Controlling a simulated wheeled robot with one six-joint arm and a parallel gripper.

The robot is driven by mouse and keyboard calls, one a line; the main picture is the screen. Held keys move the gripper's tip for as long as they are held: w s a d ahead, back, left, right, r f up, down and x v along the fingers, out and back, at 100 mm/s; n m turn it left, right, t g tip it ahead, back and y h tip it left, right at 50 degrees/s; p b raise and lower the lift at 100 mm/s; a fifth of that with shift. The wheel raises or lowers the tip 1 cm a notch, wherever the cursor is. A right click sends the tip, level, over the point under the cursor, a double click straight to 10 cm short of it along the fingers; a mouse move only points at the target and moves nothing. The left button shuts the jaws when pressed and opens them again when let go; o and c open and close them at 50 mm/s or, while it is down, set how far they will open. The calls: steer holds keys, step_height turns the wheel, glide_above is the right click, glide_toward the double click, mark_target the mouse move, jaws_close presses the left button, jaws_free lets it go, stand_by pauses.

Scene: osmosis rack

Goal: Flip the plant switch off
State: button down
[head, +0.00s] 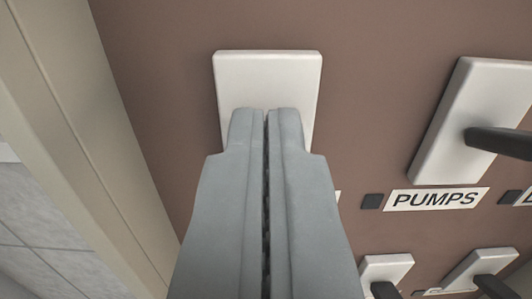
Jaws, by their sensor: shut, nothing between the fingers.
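A white switch plate (268,78) is on the brown panel at the top middle of the head view. My gripper (266,115) is shut, with its two grey fingers side by side and nothing seen between them. Its tips overlap the lower part of this plate in the picture. They hide any lever on it and most of its label, so I cannot read which switch it is. Whether the tips touch the plate or a lever cannot be told.
To the right is another white plate (470,95) with a dark lever (500,141), above a label "PUMPS" (436,199). Two smaller plates with dark levers sit lower right (388,270). A beige frame edge (75,130) borders the brown panel (160,60) on the left.

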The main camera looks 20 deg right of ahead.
steer(key=shift+s+f, duration=0.15)
steer(key=shift+f, duration=0.45)
steer(key=s+a+f, duration=0.2)
steer(key=s+f, duration=0.1)
steer(key=s, duration=0.5)
steer(key=shift+s+a+f, duration=0.2)
steer(key=shift+s+a, duration=0.05)
steer(key=shift+a, duration=0.15)
stand_by(0.6)
